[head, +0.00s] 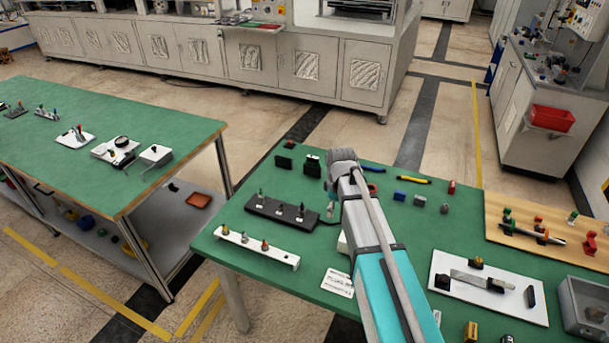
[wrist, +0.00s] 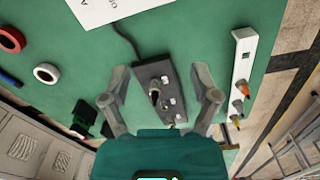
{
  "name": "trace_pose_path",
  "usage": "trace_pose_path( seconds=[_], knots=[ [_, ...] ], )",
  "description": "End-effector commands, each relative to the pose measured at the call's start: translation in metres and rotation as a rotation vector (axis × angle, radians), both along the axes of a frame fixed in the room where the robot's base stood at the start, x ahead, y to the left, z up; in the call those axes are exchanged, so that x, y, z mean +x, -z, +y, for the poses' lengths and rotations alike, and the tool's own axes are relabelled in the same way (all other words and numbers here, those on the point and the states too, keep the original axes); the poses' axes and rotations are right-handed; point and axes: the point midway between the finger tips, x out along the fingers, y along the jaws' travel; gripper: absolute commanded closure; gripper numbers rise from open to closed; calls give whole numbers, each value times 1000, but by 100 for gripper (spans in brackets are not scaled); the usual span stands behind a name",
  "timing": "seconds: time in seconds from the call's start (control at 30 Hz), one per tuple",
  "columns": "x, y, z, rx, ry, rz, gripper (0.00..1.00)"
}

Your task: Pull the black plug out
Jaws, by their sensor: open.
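A black socket block (head: 270,211) lies on the green table, with small dark upright parts and white patches on top. In the wrist view the block (wrist: 148,72) lies between and beyond my fingers. A black plug (wrist: 154,93) stands up from it, near the middle of the gap. My gripper (wrist: 161,74) is open and empty, one finger on each side of the block. I cannot tell its exact height above the plug. In the head view my arm hides most of the gripper.
A white rail with coloured pegs (head: 256,247) stands in front of the block; it is at right in the wrist view (wrist: 242,62). A dark cable (wrist: 122,36) leaves the block. A white paper sheet (head: 338,282) and black blocks (head: 283,162) lie nearby.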

Motion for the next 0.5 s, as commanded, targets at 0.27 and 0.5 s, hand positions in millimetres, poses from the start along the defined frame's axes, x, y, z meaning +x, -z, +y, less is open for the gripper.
trace_pose_path(
  seconds=[0.27,0.5],
  knots=[
    [74,-22,79,0,-475,0,22],
    [96,-28,111,0,-681,0,22]
  ],
)
